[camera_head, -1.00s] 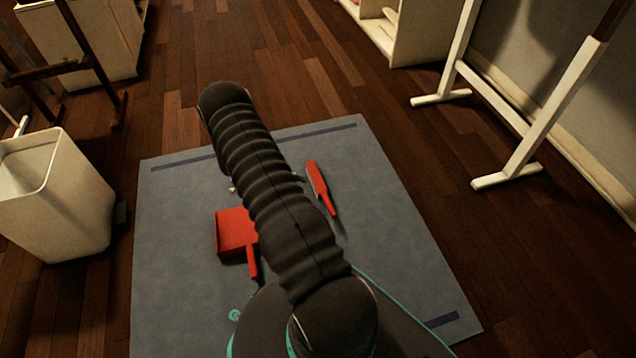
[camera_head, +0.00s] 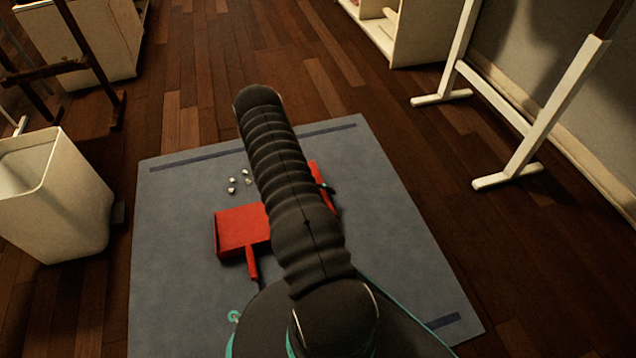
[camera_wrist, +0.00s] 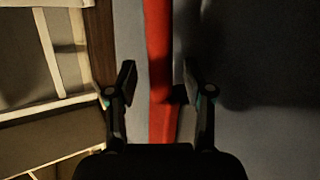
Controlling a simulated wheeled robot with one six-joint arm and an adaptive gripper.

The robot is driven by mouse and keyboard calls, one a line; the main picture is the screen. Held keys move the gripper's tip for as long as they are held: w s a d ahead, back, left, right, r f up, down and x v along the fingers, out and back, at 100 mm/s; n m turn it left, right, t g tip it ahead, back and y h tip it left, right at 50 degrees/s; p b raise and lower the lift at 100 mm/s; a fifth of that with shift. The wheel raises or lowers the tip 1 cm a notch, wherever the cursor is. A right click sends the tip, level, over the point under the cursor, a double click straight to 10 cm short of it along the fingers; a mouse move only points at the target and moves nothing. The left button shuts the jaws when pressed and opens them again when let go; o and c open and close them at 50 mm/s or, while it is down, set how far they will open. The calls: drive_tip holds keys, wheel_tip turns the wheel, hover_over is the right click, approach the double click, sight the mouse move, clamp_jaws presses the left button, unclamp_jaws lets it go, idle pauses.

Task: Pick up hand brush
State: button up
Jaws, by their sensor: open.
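The red hand brush (camera_head: 316,172) lies on the grey-blue mat (camera_head: 180,290), right of my arm, which hides part of it in the head view. In the wrist view the red brush (camera_wrist: 158,45) runs lengthwise between the two fingers of my gripper (camera_wrist: 160,82). My gripper is open, with one finger on each side of the brush and gaps visible, so it is not shut on it. How high the fingertips are above the mat is hard to tell.
A red dustpan (camera_head: 240,230) lies on the mat left of my arm. Several small white bits (camera_head: 235,182) lie above it. A white bin (camera_head: 60,200) stands at the left. A white rack's legs (camera_head: 500,130) stand on the wood floor at the right.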

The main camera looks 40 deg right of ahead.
clamp_jaws()
drive_tip(key=shift+r, duration=0.1)
idle(0.3)
